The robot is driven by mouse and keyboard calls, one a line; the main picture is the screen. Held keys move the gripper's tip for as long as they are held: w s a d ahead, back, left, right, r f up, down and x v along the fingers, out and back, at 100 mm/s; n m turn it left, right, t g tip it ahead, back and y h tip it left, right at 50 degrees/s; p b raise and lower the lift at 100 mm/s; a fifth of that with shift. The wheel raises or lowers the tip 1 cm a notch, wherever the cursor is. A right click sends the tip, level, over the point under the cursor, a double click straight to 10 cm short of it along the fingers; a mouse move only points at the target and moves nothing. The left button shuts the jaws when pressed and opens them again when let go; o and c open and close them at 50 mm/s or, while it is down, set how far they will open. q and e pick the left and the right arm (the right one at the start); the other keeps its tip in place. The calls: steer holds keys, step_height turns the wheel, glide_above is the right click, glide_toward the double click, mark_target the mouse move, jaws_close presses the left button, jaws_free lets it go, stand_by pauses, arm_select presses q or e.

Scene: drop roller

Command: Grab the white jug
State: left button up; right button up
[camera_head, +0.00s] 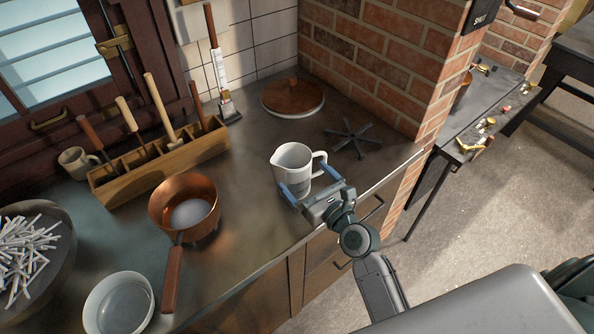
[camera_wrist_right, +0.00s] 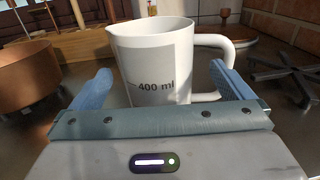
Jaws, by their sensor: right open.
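The white jug (camera_head: 294,163) stands upright on the dark metal counter, with its handle toward the right. My right gripper (camera_head: 308,191) is open, with its blue fingers low on either side of the jug's near side. In the right wrist view the jug (camera_wrist_right: 155,62) shows a "400 ml" mark and rises between the fingertips (camera_wrist_right: 157,82). The right finger is close to the handle; I cannot tell whether it touches. The jug's base is hidden behind the gripper. My left gripper is not in view.
A copper pan (camera_head: 185,202) stands left of the jug, a white bowl (camera_head: 119,303) at the front left. A wooden tool rack (camera_head: 160,160), a lidded round dish (camera_head: 292,97) and a black trivet (camera_head: 350,137) lie behind. A brick wall (camera_head: 375,65) closes the back right.

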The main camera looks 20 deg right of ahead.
mark_target(285, 158)
steer(key=x, duration=0.4)
steer(key=shift+w+a+p, duration=0.1)
steer(key=shift+a+p, duration=0.15)
steer(key=shift+p, duration=0.05)
steer(key=shift+w+a+f, duration=0.15)
steer(key=shift+w+f, duration=0.05)
steer(key=shift+w, duration=0.3)
steer(key=shift+s, duration=0.1)
steer(key=c, duration=0.4)
steer(key=shift+r, duration=0.1)
steer(key=c, duration=1.1)
